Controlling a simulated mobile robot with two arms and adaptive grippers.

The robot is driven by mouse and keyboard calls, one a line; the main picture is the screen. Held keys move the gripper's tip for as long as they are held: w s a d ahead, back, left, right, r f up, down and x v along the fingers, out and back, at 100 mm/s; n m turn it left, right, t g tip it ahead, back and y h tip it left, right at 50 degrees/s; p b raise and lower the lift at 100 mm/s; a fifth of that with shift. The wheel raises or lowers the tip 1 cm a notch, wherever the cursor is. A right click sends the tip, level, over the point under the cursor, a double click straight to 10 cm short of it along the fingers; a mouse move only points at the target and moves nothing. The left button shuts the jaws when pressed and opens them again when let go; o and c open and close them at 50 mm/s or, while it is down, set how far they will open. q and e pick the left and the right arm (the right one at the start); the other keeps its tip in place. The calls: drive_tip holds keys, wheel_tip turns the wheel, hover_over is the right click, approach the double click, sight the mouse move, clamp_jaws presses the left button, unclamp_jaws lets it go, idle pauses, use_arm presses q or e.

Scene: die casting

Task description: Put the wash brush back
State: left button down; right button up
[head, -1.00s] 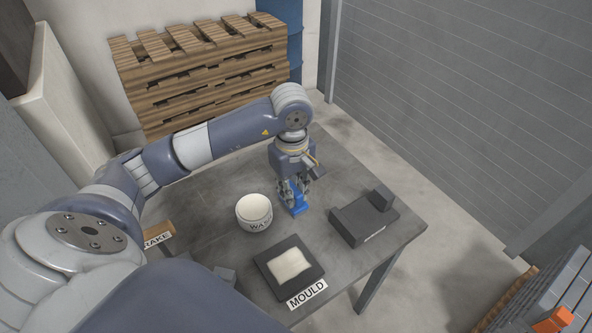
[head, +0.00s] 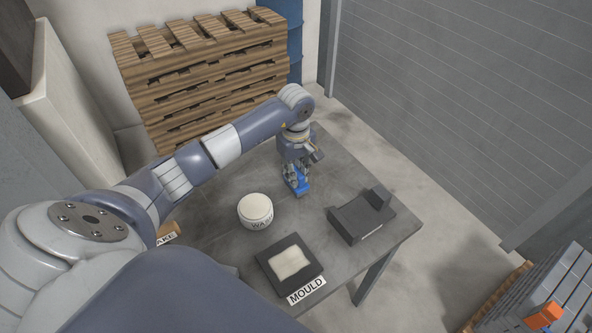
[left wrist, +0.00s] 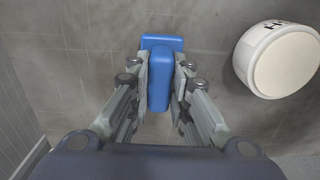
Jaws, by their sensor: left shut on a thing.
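The wash brush is a blue block-like piece (head: 301,188), with a raised blue grip on a wider blue base in the left wrist view (left wrist: 161,42). My left gripper (head: 296,178) is shut on its grip, with one finger on each side. The brush is over the far part of the grey table; I cannot tell whether its base touches the top. A round white tub (head: 255,211) with a partly readable "WA" label stands to the near left of the brush. It also shows in the left wrist view (left wrist: 278,60), to the right. My right gripper is not in view.
A dark grey holder (head: 352,222) with an upright block at one end stands on the right of the table (head: 221,244). A dark mould (head: 267,277) with a pale filling and a "MOULD" label is at the front. Stacked pallets (head: 205,75) stand behind the table.

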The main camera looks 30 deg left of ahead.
use_arm(q)
drive_tip(key=shift+f, duration=0.2)
drive_tip(key=c, duration=1.5)
unclamp_jaws()
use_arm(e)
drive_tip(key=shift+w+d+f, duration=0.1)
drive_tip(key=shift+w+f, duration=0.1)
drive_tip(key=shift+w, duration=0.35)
use_arm(q)
drive_tip(key=shift+r, duration=0.1)
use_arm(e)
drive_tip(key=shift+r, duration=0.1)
use_arm(q)
drive_tip(key=shift+r, duration=0.25)
wheel_tip(320, 180, up, 10)
drive_tip(key=b, duration=0.3)
drive_tip(key=shift+r, duration=0.85)
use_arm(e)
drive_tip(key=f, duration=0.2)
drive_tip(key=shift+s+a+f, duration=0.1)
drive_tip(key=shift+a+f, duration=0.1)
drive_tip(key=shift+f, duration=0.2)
